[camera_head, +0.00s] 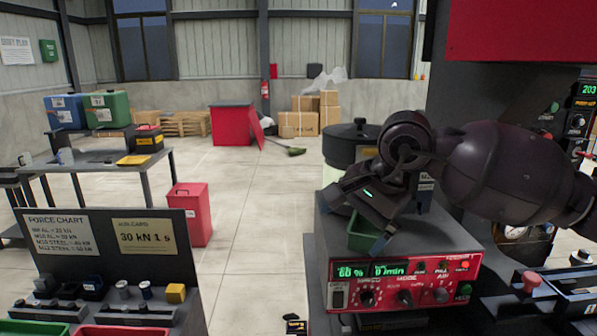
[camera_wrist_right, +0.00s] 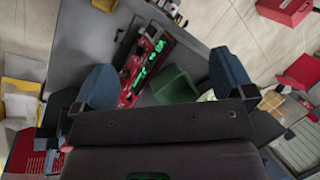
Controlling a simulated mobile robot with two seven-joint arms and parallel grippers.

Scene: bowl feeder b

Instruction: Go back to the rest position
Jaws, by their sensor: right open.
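My right gripper (camera_head: 357,222) hangs in front of the bowl feeder (camera_head: 343,158), above the grey top of the red-fronted control unit (camera_head: 405,284). Its two blue-tipped fingers are spread apart with nothing between them in the right wrist view (camera_wrist_right: 165,78). A small green bin (camera_head: 361,238) is below and behind the fingers, partly hidden by them. In the right wrist view the green bin (camera_wrist_right: 174,86) shows between the fingers, beyond them. Whether a finger touches the bin cannot be told. My left gripper is not in view.
A dark panel with a force chart (camera_head: 60,233) stands at the left, with small parts and trays before it. A red emergency button (camera_head: 531,281) is at the lower right. A red bin (camera_head: 188,212) stands on the floor. The middle floor is clear.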

